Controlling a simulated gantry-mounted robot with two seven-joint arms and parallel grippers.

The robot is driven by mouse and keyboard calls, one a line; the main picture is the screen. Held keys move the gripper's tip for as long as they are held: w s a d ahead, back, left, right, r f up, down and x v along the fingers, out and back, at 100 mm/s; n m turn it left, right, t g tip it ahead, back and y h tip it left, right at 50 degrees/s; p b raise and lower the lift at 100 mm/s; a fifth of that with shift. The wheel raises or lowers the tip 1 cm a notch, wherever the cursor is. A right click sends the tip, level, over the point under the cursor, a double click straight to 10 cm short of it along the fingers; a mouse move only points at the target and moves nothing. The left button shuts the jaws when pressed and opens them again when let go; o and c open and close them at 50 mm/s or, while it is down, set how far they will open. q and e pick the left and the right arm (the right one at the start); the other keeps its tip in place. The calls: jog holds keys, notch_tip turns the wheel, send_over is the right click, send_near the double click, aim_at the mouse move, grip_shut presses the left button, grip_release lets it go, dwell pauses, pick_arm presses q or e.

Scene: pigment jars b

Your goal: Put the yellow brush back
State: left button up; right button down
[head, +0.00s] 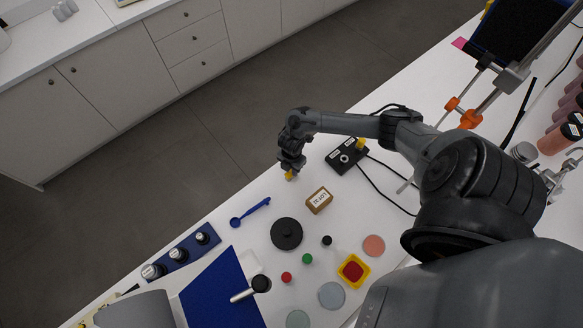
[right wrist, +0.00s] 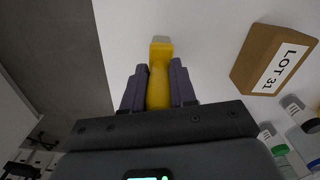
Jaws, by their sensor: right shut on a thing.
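The yellow brush (right wrist: 159,80) is between the two fingers of my right gripper (right wrist: 158,90), which is shut on it. Its pale tip shows beyond the fingers in the right wrist view. In the head view a small yellow bit of the brush (head: 290,175) shows below my right gripper (head: 289,167), near the table's far edge. Much of the brush is hidden by the gripper. My left gripper is not in view.
A block labelled LOT 31 (head: 319,200) stands close by. A black box (head: 347,155) with labels and a yellow part is to the right. A blue spoon (head: 250,212), black disc (head: 286,234), and bottles in a blue rack (head: 181,252) lie left and nearer.

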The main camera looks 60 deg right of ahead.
jog(key=shift+f, duration=0.1)
jog(key=c, duration=1.4)
grip_release()
jog(key=shift+f, duration=0.1)
jog(key=o, duration=0.5)
